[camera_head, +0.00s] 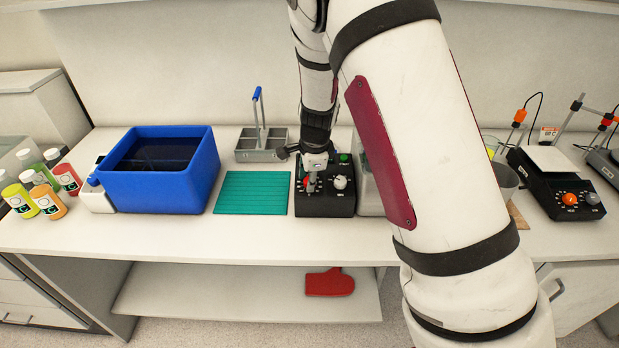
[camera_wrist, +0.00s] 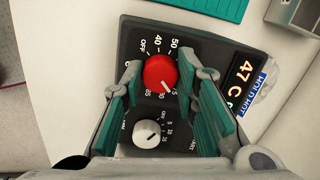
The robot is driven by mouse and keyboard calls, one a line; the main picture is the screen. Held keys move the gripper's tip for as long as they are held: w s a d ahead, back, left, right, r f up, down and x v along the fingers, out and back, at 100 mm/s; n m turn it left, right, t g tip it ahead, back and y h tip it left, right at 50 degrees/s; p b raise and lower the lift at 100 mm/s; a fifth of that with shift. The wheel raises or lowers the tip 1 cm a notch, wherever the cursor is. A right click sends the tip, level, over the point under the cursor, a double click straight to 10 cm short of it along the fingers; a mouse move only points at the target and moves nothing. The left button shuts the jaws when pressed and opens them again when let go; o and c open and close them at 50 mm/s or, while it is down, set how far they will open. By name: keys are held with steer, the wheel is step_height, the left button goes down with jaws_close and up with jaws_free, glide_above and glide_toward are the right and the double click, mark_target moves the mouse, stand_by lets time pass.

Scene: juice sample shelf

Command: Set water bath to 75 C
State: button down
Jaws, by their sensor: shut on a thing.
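The black control box (camera_head: 325,205) stands on the bench with a green button, a white knob (camera_head: 340,183) and a red knob. In the wrist view, the red knob (camera_wrist: 160,72) sits between the fingers of my gripper (camera_wrist: 166,78), which is shut on it. The knob's white mark points down and slightly right; a finger and small print make its exact value hard to read. Marks OFF, 40, 50 and 85 show around it. The orange display (camera_wrist: 245,78) reads 47 C. In the head view, my gripper (camera_head: 311,181) points down over the box's left side and partly hides the red knob.
A teal mat (camera_head: 252,193) and a large blue tub (camera_head: 150,187) lie left of the box. A grey caddy (camera_head: 257,154) stands behind the mat. A black device with an orange knob (camera_head: 569,199) stands at right. My arm hides the middle right.

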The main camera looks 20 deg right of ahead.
stand_by(0.3)
steer(key=c, duration=1.2)
jaws_free()
steer(key=shift+c, duration=0.2)
steer(key=v, duration=1.2)
